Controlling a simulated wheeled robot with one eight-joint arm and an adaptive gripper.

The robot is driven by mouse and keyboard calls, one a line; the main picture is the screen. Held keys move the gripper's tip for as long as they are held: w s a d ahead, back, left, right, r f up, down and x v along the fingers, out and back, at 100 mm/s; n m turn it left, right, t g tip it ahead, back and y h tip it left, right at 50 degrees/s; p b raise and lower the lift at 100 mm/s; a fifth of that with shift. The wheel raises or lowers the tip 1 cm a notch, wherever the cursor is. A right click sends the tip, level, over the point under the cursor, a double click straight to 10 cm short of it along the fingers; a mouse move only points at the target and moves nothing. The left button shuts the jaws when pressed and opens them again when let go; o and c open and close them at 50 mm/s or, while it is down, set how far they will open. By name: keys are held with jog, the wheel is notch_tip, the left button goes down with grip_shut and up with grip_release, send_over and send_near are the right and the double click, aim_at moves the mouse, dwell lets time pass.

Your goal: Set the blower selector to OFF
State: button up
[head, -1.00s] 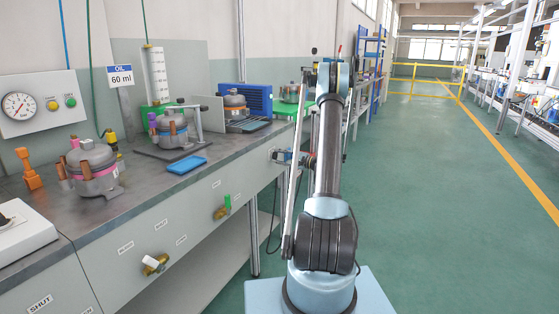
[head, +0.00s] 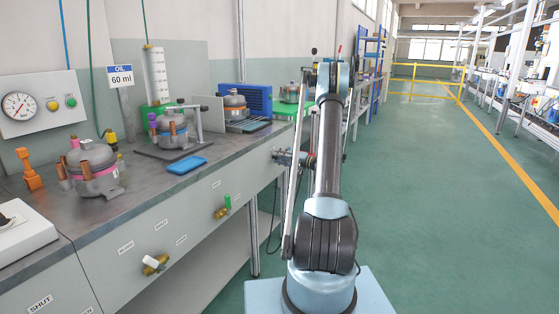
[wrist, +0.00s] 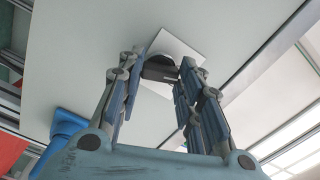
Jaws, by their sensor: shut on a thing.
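The blower selector is a black knob (wrist: 160,67) on a square white plate (wrist: 181,46), set on a pale panel in the wrist view. My gripper (wrist: 163,72) has its two fingers on either side of the knob and is shut on it. No OFF mark can be read, and the fingers hide part of the knob and plate. In the head view my gripper (head: 285,157) is at the right end of the bench's front panel (head: 195,215), where the knob itself is too small and covered to make out.
The bench top (head: 140,175) carries compressors (head: 93,168), a blue tray (head: 187,165) and an orange tool (head: 29,170). Brass valves (head: 222,212) stick out of the front panel, one with a green handle. The green floor (head: 430,200) to the right is open.

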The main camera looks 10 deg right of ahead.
jog(key=shift+f+n, duration=0.1)
jog(key=shift+n, duration=0.8)
jog(key=o, duration=1.1)
jog(key=shift+c, duration=0.2)
jog(key=shift+d, duration=0.1)
jog(key=v, duration=1.1)
jog(key=shift+s+d, duration=0.2)
jog(key=shift+d, duration=0.1)
